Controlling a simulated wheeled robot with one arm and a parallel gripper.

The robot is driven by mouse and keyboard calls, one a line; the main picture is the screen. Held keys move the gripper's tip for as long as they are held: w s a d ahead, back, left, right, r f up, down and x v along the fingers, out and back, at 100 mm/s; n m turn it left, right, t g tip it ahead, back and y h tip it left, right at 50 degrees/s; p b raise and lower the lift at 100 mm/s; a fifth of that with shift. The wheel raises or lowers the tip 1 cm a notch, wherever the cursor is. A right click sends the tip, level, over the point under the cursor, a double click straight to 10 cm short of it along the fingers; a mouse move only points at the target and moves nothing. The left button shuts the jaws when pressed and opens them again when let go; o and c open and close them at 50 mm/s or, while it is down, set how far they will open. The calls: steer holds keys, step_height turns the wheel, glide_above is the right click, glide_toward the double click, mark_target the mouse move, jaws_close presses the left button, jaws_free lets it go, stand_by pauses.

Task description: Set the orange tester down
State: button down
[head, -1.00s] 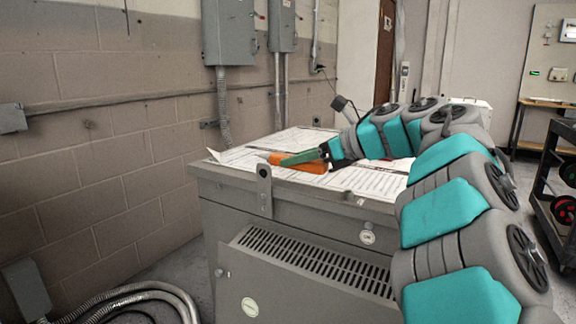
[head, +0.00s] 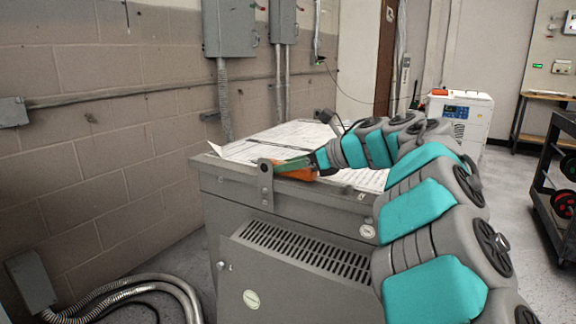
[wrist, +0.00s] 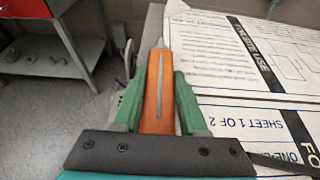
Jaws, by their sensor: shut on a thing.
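The orange tester (wrist: 158,95) is a slim orange stick with a grey strip and a pointed tip. In the wrist view it lies between the two green fingers of my gripper (wrist: 158,100), which are shut on it. In the head view the tester (head: 298,174) shows partly behind a green finger of my gripper (head: 292,164), low over the near edge of the grey cabinet top (head: 225,172). I cannot tell whether the tester touches the top.
Printed sheets (head: 285,138) cover much of the cabinet top. A metal bracket (head: 266,183) stands up at its near edge. Grey boxes and conduit (head: 223,90) are on the wall behind. A white machine (head: 460,112) stands at the back right, and a dark cart (head: 555,170) at the right.

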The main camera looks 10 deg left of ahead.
steer(key=shift+f, duration=0.1)
steer(key=c, duration=0.7)
jaws_free()
steer(key=shift+c, duration=0.2)
steer(key=b+v, duration=0.1)
steer(key=v, duration=1)
steer(key=shift+s+d+r+b, duration=0.2)
steer(key=shift+d+r+b, duration=0.1)
steer(key=shift+d, duration=0.15)
